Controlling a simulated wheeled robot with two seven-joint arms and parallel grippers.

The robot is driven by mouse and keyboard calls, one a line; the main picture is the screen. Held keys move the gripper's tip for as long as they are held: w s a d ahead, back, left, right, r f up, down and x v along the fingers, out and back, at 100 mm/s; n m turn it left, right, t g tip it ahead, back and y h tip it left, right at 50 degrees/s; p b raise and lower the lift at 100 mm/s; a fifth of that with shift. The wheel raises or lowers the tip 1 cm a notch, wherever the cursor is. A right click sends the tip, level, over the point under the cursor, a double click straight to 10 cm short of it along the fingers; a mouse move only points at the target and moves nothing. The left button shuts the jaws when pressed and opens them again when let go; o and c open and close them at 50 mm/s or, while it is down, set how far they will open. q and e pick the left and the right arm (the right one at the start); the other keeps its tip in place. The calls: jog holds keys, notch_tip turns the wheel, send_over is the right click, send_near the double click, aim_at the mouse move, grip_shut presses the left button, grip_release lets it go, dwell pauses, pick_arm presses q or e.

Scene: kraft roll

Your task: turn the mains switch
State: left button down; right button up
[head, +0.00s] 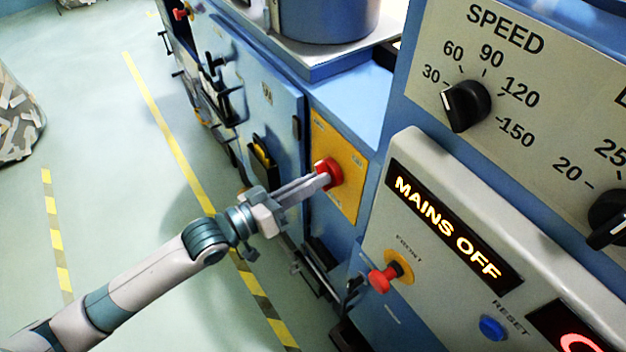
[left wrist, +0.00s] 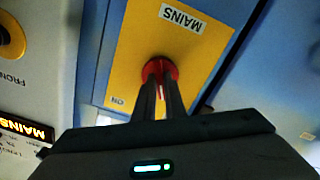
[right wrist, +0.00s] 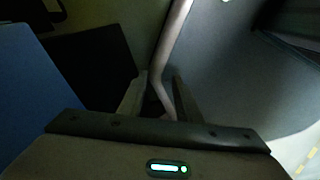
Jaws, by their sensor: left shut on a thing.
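The mains switch is a red knob (head: 328,172) on a yellow plate (head: 345,150) on the blue machine's side. In the left wrist view the red knob (left wrist: 160,69) sits on the yellow plate (left wrist: 190,55), with a MAINS label and an ON mark appearing upside down. My left gripper (head: 322,182) is shut on the red knob, its fingers hiding part of it. A lit display (head: 445,222) reads MAINS OFF. My right gripper (right wrist: 158,85) shows only in the right wrist view, dim, with its fingers apart.
A red stop button (head: 382,278) and a blue reset button (head: 491,327) are on the panel near the display. Above is a SPEED dial (head: 466,104).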

pick_arm(q)
jog(key=shift+m+p, duration=0.5)
jog(key=shift+m, duration=7)
jog(key=c, duration=1.8)
grip_release()
